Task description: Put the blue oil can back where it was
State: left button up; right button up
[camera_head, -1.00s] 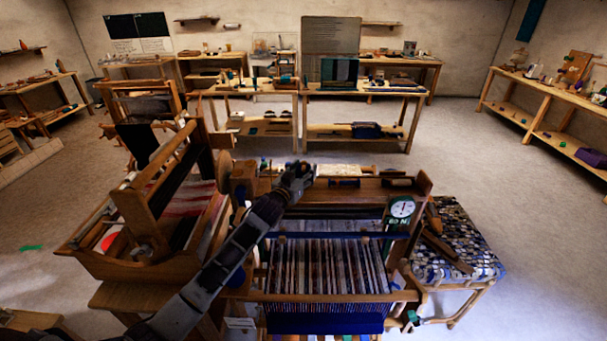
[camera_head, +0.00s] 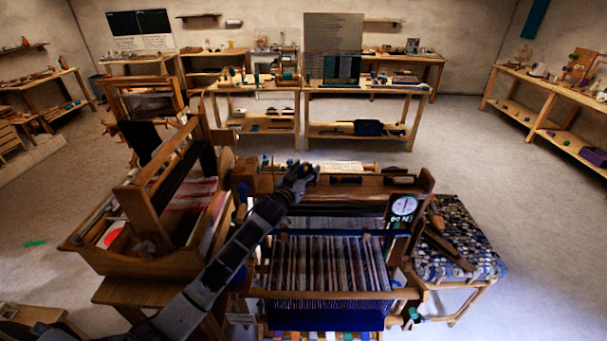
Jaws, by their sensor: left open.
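My left arm reaches in from the lower left across the large loom. My left gripper (camera_head: 304,172) is open above the loom's wooden top beam (camera_head: 372,187), near its left half. I cannot make out a blue oil can for certain. Small dark items lie on the top beam just right of the gripper, too small to identify. The gripper hides part of the beam and whatever is right behind it. My right gripper is out of view.
The loom's striped warp (camera_head: 328,264) is in front, with a round dial (camera_head: 403,206) at its right. A smaller wooden loom (camera_head: 150,262) stands left. A woven-top bench (camera_head: 462,235) stands right. Work tables (camera_head: 368,88) line the back, with open floor between.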

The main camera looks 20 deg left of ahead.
aim_at(302, 175)
pick_arm(q)
jog(key=shift+r, duration=0.15)
jog(key=shift+s+a+b, duration=0.15)
jog(key=shift+s+a, duration=0.05)
jog(key=shift+s, duration=0.9)
jog(key=shift+s+a+b, duration=0.1)
jog(key=shift+s+a, duration=0.1)
jog(key=shift+s, duration=0.95)
jog(key=shift+s+a+b, duration=0.15)
jog(key=shift+s+a, duration=0.05)
jog(key=shift+s, duration=0.9)
jog(key=shift+s+a+b, duration=0.15)
jog(key=shift+s+a, duration=0.1)
jog(key=shift+s, duration=1.05)
jog(key=shift+s+a+b, duration=0.15)
jog(key=shift+s+a, duration=0.05)
jog(key=shift+s, duration=1.05)
